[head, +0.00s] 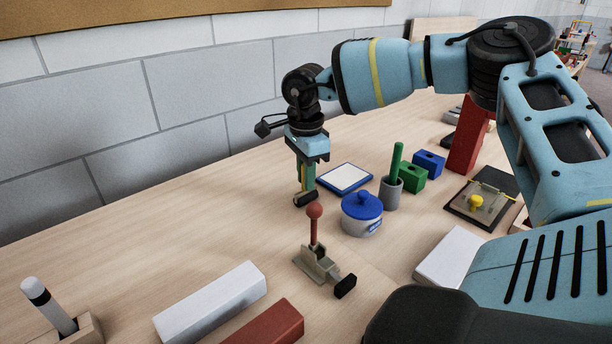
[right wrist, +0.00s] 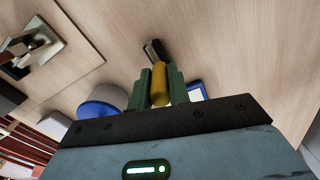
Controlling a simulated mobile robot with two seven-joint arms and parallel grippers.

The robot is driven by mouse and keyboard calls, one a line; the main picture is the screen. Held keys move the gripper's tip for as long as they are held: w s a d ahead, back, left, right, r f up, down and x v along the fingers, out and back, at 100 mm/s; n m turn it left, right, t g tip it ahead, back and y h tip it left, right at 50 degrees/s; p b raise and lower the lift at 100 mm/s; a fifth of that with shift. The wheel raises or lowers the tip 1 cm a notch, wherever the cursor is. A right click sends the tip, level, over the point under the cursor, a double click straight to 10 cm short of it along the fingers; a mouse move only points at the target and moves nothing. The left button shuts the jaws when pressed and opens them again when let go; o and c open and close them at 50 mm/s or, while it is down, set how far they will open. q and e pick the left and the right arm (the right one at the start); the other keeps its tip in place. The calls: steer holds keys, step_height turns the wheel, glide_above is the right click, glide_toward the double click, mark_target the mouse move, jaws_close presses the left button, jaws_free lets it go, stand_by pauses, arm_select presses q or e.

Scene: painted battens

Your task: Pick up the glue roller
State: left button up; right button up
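The glue roller has a yellow handle (right wrist: 159,84) and a black roller end (head: 306,199), which also shows beyond the fingertips in the right wrist view (right wrist: 153,51). My right gripper (head: 307,183) points down over the far left part of the bench. Its green fingers (right wrist: 160,88) lie along both sides of the handle with no clear gap, so it is shut on the roller. The black end is low, at or just above the bench top; I cannot tell if it touches. The fingers hide much of the handle. My left gripper is not in view.
A white pad with a blue edge (head: 344,178) and a blue-lidded pot (head: 362,214) stand close right of the roller. A red-knobbed lever device (head: 315,262) is nearer the front. A grey cup with a green stick (head: 391,193) stands behind the pot. Bench space leftward is clear.

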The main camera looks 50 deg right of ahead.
jaws_close()
step_height(320, 180, up, 10)
stand_by(0.4)
